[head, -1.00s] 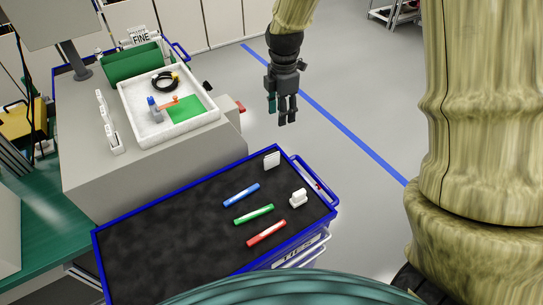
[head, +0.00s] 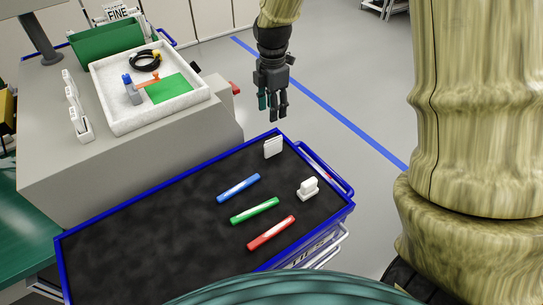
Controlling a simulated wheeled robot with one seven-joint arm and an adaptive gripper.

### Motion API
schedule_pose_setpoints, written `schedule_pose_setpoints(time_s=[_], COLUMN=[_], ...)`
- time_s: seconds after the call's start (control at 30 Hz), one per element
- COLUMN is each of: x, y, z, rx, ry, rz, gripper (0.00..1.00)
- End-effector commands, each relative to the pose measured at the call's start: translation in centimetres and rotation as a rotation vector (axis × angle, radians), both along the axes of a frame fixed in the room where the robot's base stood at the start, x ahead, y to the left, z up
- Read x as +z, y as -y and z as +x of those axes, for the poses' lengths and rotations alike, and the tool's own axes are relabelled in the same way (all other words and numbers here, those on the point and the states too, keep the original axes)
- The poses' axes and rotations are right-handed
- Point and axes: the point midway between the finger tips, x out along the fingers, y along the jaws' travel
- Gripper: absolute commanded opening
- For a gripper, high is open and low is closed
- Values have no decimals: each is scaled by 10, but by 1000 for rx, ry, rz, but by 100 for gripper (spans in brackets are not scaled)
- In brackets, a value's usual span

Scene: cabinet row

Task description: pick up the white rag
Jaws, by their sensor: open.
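I cannot clearly make out a white rag. Two small white items lie on the black top of the blue-edged cart: an upright white block (head: 273,147) near the far edge, and a white piece with a raised part (head: 308,188) near the right edge. Either could be a folded cloth, but I cannot tell. My gripper (head: 272,113) points down with its fingers apart and nothing between them. In the picture it is just above the cart's far corner, beyond the upright white block, and touches nothing.
Blue (head: 238,188), green (head: 254,210) and red (head: 271,233) markers lie on the cart top (head: 130,235), whose left part is bare. A grey block bears a white tray (head: 150,122) holding a black cable and a green sheet. A green bin (head: 107,43) stands behind.

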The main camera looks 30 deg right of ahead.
Motion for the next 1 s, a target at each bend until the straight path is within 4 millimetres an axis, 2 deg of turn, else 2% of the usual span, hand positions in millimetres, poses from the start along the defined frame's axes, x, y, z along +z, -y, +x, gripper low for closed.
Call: schedule_pose_setpoints(time_s=[0.03,0.1,0.47,0.8,1.0], x=[-18,-27,-46,-86,-97], y=[1,1,0,-1,-1], z=[0,0,0,0,0], rx=[-1,-1,0,1,2], ry=[0,0,-1,-3,-1], rz=[0,0,0,0,0], gripper=[43,43,43,43,43])
